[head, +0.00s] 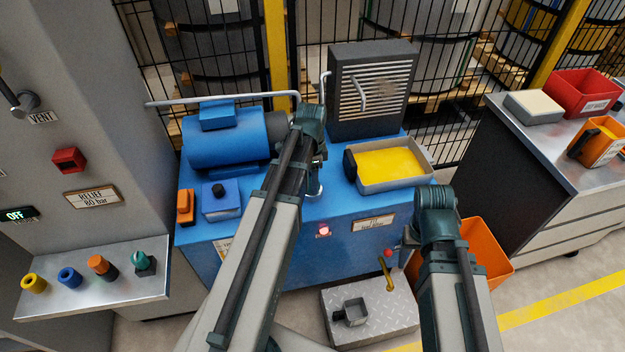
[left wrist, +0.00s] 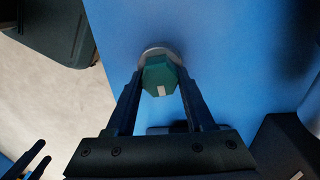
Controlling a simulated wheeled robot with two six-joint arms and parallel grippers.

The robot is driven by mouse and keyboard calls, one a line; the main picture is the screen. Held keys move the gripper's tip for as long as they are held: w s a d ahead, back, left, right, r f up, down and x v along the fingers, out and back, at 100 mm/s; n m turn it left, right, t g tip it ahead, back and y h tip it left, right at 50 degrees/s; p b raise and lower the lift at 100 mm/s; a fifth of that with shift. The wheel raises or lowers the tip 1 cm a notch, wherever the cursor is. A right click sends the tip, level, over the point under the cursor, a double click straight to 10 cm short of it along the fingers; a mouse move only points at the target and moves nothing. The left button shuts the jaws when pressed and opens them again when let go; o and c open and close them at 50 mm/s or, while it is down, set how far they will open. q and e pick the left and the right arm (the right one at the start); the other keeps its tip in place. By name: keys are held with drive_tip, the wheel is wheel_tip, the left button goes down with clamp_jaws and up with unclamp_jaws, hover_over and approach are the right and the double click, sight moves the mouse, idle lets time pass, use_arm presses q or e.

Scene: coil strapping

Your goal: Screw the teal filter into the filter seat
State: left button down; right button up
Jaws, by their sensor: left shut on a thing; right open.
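The teal filter (left wrist: 160,74) is an eight-sided teal piece with a pale mark on top, seen between my left gripper's fingers in the left wrist view. It stands over the round silver filter seat (left wrist: 158,52) on the blue cabinet top; how deep it sits cannot be seen. My left gripper (head: 314,182) is shut on it, and my arm hides most of it in the head view. My right gripper (left wrist: 29,164) is open and empty, its fingers showing at the lower left of the left wrist view. Its wrist shows before the cabinet's right front in the head view.
The blue cabinet (head: 350,215) carries a blue motor (head: 225,148), a grey vented box (head: 372,88) and a yellow-filled tray (head: 395,165). A left shelf (head: 110,292) holds yellow, blue, orange and teal pieces. An orange bin (head: 485,250) stands at the right front.

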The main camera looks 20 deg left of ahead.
idle(0.3)
use_arm(q)
drive_tip(key=m, duration=0.4)
drive_tip(key=shift+s+d, duration=0.1)
drive_tip(key=m, duration=0.4)
drive_tip(key=shift+m+y, duration=0.3)
drive_tip(key=shift+m, duration=0.1)
drive_tip(key=m, duration=0.4)
drive_tip(key=shift+s, duration=0.15)
drive_tip(key=m, duration=0.3)
